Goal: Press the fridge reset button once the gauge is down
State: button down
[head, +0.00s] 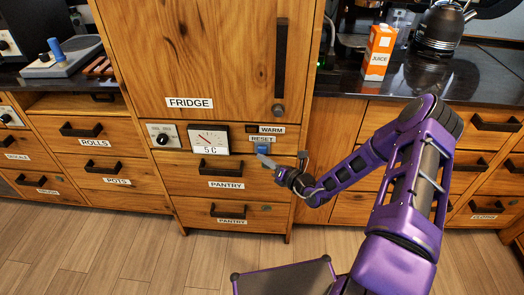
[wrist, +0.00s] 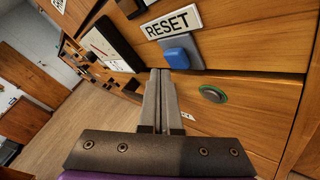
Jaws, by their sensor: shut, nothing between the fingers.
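The blue reset button (head: 262,149) sits under a RESET label on the fridge front; it also shows in the wrist view (wrist: 176,58), on a grey plate. My gripper (head: 268,160) is shut and empty, its fingertips just below the button in the head view. In the wrist view the closed fingertips (wrist: 160,72) are close to the button's lower left; I cannot tell whether they touch. The gauge (head: 209,138) is left of the button, with a red needle toward the upper left and a display reading about 5 C. A WARM label (head: 271,129) has a dark indicator beside it.
A dial knob (head: 162,137) is left of the gauge. The fridge door (head: 215,60) above is closed, with a long handle (head: 281,55). Pantry drawers (head: 220,185) below are closed. A juice carton (head: 378,52) and a kettle (head: 442,28) stand on the right counter.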

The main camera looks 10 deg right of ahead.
jog(key=s+p, duration=0.1)
jog(key=s, duration=0.1)
jog(key=s+a+p, duration=0.1)
jog(key=s, duration=0.1)
jog(key=shift+s+a, duration=0.15)
jog(key=shift+s, duration=0.25)
dwell(0.7)
